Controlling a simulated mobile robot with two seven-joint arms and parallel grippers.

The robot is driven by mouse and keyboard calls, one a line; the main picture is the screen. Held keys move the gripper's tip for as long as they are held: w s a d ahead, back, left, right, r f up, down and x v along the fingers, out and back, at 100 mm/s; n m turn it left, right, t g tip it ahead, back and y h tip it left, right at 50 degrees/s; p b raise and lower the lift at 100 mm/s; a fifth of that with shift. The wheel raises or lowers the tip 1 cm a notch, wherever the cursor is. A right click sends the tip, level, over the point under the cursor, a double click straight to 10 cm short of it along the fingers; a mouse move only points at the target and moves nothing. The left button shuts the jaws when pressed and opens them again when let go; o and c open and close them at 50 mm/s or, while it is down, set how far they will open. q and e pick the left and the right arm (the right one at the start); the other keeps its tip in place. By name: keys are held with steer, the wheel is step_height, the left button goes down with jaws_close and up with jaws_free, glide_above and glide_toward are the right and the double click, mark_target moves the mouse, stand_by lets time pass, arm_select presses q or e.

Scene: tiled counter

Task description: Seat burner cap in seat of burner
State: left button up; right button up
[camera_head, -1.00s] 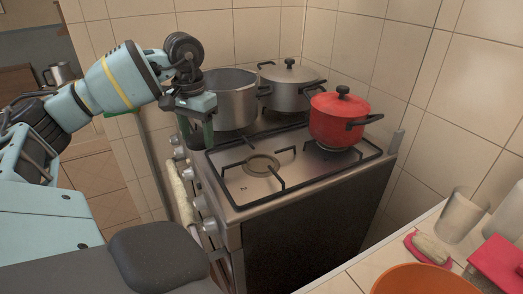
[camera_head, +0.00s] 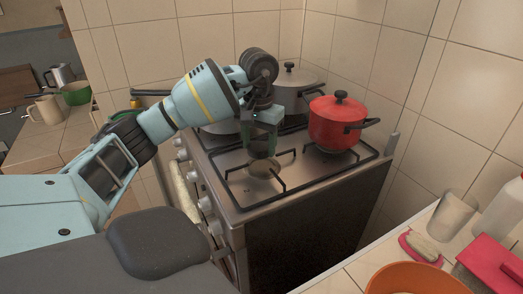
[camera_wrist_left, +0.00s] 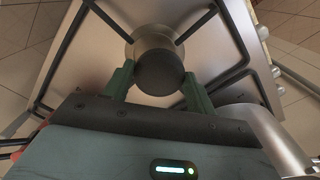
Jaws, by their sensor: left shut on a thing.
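My left gripper (camera_head: 262,153) points down over the front burner of the stove, and it also shows in the left wrist view (camera_wrist_left: 158,88). Its green fingers are shut on the burner cap (camera_wrist_left: 160,72), a dark round disc. The burner seat (camera_head: 264,168) is a round ring on the steel hob below the fingertips. In the left wrist view the burner seat (camera_wrist_left: 152,34) is partly hidden behind the cap, which overlaps its lower side. I cannot tell how large the gap between cap and seat is. My right gripper is not in view.
Black grate bars (camera_head: 283,184) surround the burner. A red pot (camera_head: 335,122) stands right of it. A grey lidded pot (camera_head: 297,92) stands behind, and another pot (camera_head: 222,127) is mostly hidden by my arm. A counter with an orange bowl (camera_head: 415,280) is at lower right.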

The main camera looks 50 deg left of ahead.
mark_target(262, 147)
arm_select(q)
steer(key=shift+w+d, duration=0.15)
steer(key=shift+w+d+f, duration=0.15)
steer(key=shift+d+f, duration=0.05)
step_height(262, 147, down, 3)
steer(key=shift+p, duration=0.3)
steer(key=shift+f, duration=0.45)
steer(key=shift+f+b, duration=0.2)
steer(key=shift+b, duration=0.1)
steer(key=o, duration=1.1)
